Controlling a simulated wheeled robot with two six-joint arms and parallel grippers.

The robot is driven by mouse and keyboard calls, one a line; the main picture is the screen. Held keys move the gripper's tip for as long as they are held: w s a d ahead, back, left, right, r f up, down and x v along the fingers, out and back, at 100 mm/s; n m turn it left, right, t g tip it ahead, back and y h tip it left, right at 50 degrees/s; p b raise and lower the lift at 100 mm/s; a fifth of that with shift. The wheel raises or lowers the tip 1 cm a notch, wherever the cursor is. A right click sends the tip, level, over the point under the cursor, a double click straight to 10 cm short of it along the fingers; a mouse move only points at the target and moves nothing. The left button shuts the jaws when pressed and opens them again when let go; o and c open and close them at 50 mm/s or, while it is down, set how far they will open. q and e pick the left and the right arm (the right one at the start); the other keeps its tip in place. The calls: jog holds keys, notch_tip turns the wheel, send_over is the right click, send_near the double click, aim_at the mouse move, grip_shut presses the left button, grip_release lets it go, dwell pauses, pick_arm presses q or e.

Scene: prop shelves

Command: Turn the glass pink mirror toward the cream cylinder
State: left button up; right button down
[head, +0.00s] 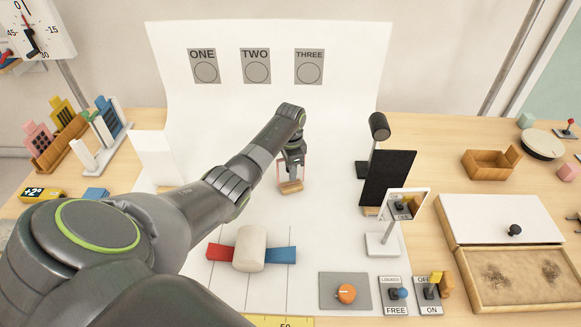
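A small pink-framed mirror (279,174) stands upright on a wooden base (291,187) on the white sheet. My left gripper (293,164) points down at its top, and the fingers overlap the frame. I cannot tell whether they are shut on it. The cream cylinder (250,248) is nearer to me and to the left of the mirror, between a red block (218,252) and a blue block (282,255). My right gripper is not in view.
A black panel (388,177), a dark lamp-like head (379,126) and a white-framed mirror (384,243) stand to the right. An orange knob (346,293) and switches (397,294) are at the front. A sand tray (515,277) is at far right. The sheet between mirror and cylinder is clear.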

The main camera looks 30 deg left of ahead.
pick_arm(q)
jog(key=shift+r, duration=0.1)
notch_tip(320, 180, up, 12)
jog(key=shift+f+b, duration=0.2)
jog(key=shift+b, duration=0.55)
jog(key=shift+r+p, duration=1.85)
jog(key=shift+r, duration=0.95)
jog(key=shift+r, duration=0.1)
